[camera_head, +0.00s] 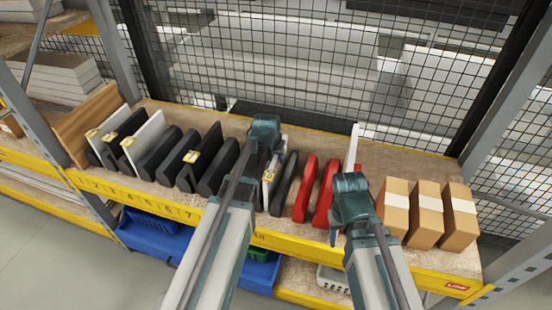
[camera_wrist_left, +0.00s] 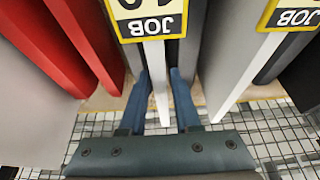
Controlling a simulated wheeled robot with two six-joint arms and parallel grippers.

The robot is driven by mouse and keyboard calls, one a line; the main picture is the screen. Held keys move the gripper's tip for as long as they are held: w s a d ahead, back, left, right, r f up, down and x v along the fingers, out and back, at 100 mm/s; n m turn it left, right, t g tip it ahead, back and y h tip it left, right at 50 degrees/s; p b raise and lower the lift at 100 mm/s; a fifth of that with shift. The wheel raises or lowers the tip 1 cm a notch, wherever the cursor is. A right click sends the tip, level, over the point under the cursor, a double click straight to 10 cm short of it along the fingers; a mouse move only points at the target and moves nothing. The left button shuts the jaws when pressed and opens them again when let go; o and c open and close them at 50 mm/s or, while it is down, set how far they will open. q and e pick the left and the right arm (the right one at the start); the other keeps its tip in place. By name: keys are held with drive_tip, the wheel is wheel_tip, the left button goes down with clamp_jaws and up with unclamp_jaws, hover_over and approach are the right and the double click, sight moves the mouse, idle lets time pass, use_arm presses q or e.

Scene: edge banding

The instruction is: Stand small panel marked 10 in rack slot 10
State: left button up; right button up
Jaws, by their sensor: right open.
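A thin white panel with a yellow JOB tag (camera_wrist_left: 150,20) stands upright between dark grey dividers, and its tag's number is cut off in the left wrist view. In the head view this panel (camera_head: 268,178) stands behind the front label 10 (camera_head: 260,237). My left gripper (camera_head: 266,135) is over its back part. In the left wrist view the two blue fingers (camera_wrist_left: 163,95) straddle the panel, with a slight gap seeming to show on one side; grip contact is unclear. My right gripper (camera_head: 345,205) is open and empty, right of the red dividers.
Red dividers (camera_head: 305,188) and a taller white panel (camera_head: 352,148) stand to the right of the slot. Three cartons (camera_head: 426,212) stand further right. Dark dividers and tagged panels (camera_head: 150,132) fill the shelf's left. Wire mesh (camera_head: 300,75) closes the back.

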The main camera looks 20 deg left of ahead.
use_arm(q)
drive_tip(key=shift+o, duration=0.9)
drive_tip(key=p+v, duration=1.1)
drive_tip(key=v, duration=0.1)
drive_tip(key=s+d+m+g, duration=0.1)
drive_tip(key=s+d+g, duration=0.1)
drive_tip(key=s+d, duration=0.4)
drive_tip(key=s+d+f+m+g+y, duration=0.1)
drive_tip(key=s+d+m+g, duration=0.1)
drive_tip(key=s+d, duration=0.5)
drive_tip(key=s, duration=0.6)
drive_tip(key=shift+s+d+g, duration=0.2)
drive_tip(key=shift+d+g, duration=0.05)
drive_tip(key=shift+g, duration=0.15)
drive_tip(key=shift+a+f, duration=0.1)
drive_tip(key=shift+f, duration=0.05)
